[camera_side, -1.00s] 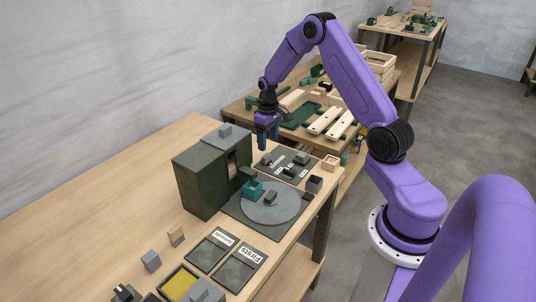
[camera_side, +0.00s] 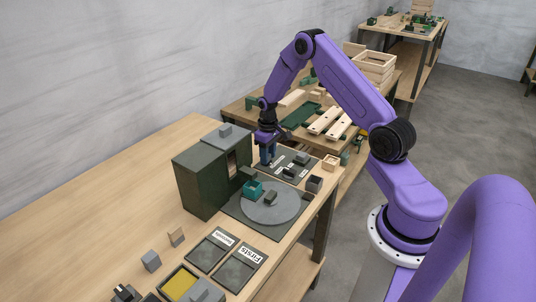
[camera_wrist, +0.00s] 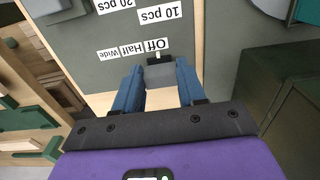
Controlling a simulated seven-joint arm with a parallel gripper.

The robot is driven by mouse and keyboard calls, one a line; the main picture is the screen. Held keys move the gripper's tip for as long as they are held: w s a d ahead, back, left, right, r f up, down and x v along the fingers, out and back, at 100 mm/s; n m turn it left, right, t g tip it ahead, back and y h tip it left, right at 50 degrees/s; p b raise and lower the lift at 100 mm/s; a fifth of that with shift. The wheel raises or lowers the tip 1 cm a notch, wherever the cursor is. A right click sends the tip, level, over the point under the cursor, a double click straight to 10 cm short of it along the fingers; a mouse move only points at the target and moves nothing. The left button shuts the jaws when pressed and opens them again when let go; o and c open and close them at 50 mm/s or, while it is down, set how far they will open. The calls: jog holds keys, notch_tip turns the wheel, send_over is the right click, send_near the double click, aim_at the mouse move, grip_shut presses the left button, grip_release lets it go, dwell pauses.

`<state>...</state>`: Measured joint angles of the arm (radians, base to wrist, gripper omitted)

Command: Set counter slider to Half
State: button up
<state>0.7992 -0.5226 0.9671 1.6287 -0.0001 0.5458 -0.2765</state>
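The counter slider's small dark grey knob (camera_wrist: 160,74) is in the wrist view, beside the "Off" end of an upside-down strip of labels (camera_wrist: 132,48) reading Off, Half and Wide. My gripper (camera_wrist: 160,68) has its two blue fingers apart, one on each side of the knob. I cannot see clear contact between the fingers and the knob. In the side view my gripper (camera_side: 268,158) points down at the far end of the dark panel (camera_side: 291,163), and its fingers hide the slider there.
Labels for 10 pcs (camera_wrist: 160,13) and 20 pcs lie on the same panel. A dark green cabinet (camera_side: 199,180) stands left of the gripper. A round grey turntable (camera_side: 280,212) with a teal block (camera_side: 253,189) is nearer.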

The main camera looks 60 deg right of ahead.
grip_shut()
jog(key=shift+d, duration=1.5)
jog(key=o, duration=1.2)
grip_release()
jog(key=shift+c, duration=0.2)
jog(key=shift+r, duration=0.1)
notch_tip(320, 180, up, 17)
jog(key=shift+r, duration=0.15)
